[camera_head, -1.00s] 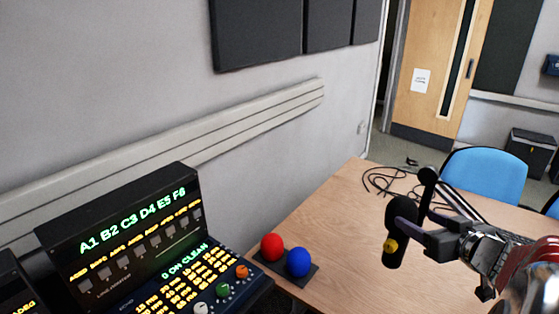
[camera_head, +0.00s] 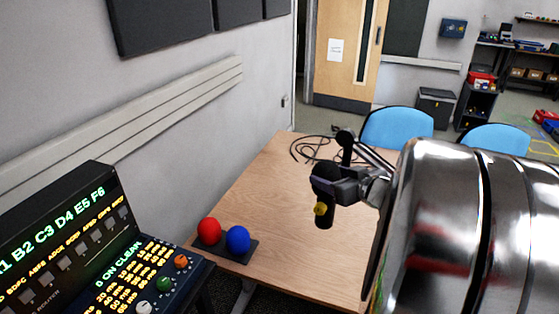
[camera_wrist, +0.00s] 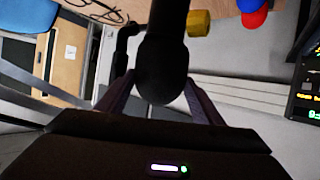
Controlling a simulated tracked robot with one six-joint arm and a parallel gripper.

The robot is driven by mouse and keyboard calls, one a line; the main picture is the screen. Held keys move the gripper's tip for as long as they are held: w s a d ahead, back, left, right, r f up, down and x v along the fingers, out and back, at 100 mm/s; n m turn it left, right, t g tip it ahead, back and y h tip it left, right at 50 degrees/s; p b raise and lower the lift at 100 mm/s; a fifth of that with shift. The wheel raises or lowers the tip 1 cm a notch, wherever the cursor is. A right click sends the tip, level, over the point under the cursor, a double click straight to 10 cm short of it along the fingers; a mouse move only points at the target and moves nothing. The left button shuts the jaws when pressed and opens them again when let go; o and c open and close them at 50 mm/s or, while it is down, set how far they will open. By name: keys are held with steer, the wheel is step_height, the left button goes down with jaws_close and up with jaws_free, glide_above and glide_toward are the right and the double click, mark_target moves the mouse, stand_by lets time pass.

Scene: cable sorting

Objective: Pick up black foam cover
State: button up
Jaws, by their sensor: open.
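The black foam cover (camera_head: 324,176) is the rounded upper end of a dark microphone with a yellow knob (camera_head: 320,209) lower down. It stands upright above the wooden table in the head view. In the wrist view the foam cover (camera_wrist: 163,68) appears upside down, between my gripper's fingers. My gripper (camera_wrist: 158,82) is open, with one finger on each side of the cover. Whether either finger touches it I cannot tell. In the head view my gripper (camera_head: 340,187) reaches it from the right, and my shiny arm hides the table's right part.
A red ball (camera_head: 209,231) and a blue ball (camera_head: 237,239) sit on a small dark base at the table's (camera_head: 270,210) left edge. Cables (camera_head: 312,148) lie at the back. A control console (camera_head: 80,250) stands at lower left. Blue chairs (camera_head: 397,125) are behind the table.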

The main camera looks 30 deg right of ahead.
steer(key=shift+x, duration=1.35)
steer(key=shift+s, duration=0.1)
steer(key=c, duration=0.7)
steer(key=shift+o, duration=0.2)
